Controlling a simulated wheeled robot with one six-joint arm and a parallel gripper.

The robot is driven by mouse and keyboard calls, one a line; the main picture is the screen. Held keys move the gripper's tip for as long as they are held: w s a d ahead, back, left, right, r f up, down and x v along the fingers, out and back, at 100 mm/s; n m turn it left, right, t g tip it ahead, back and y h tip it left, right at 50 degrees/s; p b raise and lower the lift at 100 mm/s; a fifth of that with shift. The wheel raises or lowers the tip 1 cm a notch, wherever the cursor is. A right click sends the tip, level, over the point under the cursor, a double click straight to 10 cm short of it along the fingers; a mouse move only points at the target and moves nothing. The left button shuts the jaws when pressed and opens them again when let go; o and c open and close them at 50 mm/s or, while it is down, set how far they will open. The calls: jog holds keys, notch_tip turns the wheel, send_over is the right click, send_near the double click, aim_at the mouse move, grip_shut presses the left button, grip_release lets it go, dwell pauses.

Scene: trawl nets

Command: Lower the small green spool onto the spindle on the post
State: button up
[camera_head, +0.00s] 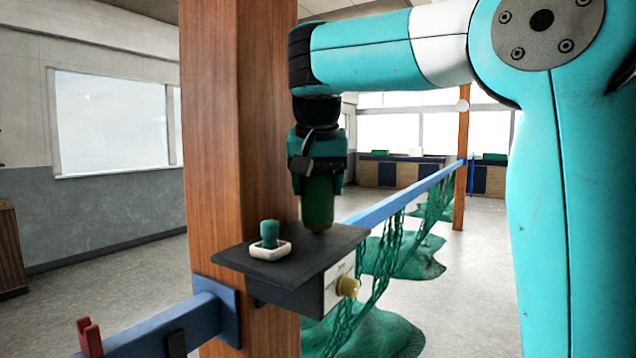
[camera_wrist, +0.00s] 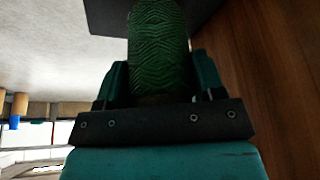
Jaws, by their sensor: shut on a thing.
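My gripper (camera_head: 318,178) is shut on the small green spool (camera_head: 318,204) and holds it upright over the right back part of the dark shelf (camera_head: 300,262) on the wooden post (camera_head: 238,120). In the wrist view the spool (camera_wrist: 158,48), wound with zigzag green twine, sits between the two fingers. A small brownish bit shows under the spool's lower end, close to the shelf top; I cannot tell if it is the spindle or part of the spool. The spindle is not clearly seen, and whether the spool touches anything below is unclear.
A white dish (camera_head: 284,250) with a teal cylinder (camera_head: 269,232) stands on the shelf, left of the spool. A blue rail (camera_head: 410,192) carries green nets (camera_head: 402,258). The post rises close to the left of my gripper.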

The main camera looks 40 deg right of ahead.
jog(key=shift+f, duration=0.3)
jog(key=o, duration=1)
jog(key=shift+o, duration=0.2)
jog(key=shift+r, duration=0.1)
jog(key=p+v, duration=1.1)
jog(key=v, duration=0.6)
jog(key=shift+r+p, duration=0.2)
jog(key=shift+p, duration=0.1)
